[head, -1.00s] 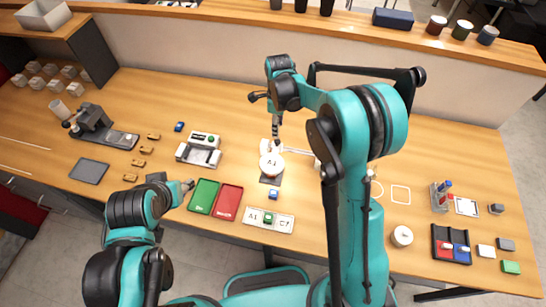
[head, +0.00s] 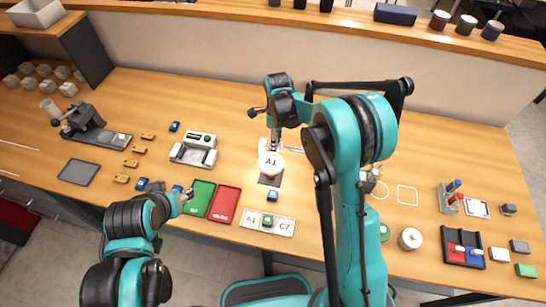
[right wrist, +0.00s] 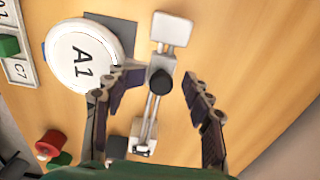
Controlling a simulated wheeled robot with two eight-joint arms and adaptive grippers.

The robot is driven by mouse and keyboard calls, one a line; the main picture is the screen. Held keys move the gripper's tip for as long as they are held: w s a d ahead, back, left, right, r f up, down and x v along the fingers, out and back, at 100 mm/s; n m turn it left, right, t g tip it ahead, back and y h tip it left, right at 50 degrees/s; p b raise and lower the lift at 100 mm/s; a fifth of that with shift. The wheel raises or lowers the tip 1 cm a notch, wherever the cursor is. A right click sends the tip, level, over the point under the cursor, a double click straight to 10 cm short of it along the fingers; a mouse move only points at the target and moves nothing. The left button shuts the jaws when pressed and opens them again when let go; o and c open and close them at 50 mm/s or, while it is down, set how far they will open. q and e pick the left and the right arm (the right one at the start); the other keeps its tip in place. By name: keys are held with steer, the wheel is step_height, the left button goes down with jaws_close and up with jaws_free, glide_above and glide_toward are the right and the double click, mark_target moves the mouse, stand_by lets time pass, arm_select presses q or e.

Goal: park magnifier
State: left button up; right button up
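The magnifier (head: 271,163) has a round white head with a large "A1" in it, at the middle of the bench in the head view. In the right wrist view its round head (right wrist: 85,55) is at the upper left. Beside it, a white jointed arm (right wrist: 151,125) carries a dark knob (right wrist: 161,80). My right gripper (right wrist: 157,82) is open. Its fingers stand on either side of the knob, with a visible gap to each side. My left gripper (head: 188,193) is beside the green tray (head: 202,200). Its fingers are too small to read.
A red tray (head: 223,215) and a plate with A1 and C7 labels (head: 252,227) lie in front of the magnifier. A grey-white machine (head: 194,150) stands to its left. Posts (head: 370,177) stand at the right, partly behind my right arm. The bench behind is clear.

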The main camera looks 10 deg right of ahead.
steer(key=shift+w+f, duration=0.1)
steer(key=c, duration=0.4)
steer(key=shift+c, duration=1.4)
steer(key=shift+d, duration=0.1)
steer(key=s+d+b, duration=0.1)
steer(key=s+d, duration=0.3)
steer(key=d, duration=0.6)
steer(key=shift+s+d, duration=0.2)
steer(key=shift+s, duration=0.05)
steer(key=o, duration=0.7)
steer(key=shift+c, duration=0.2)
steer(key=shift+w, duration=0.15)
steer(key=shift+a, duration=0.1)
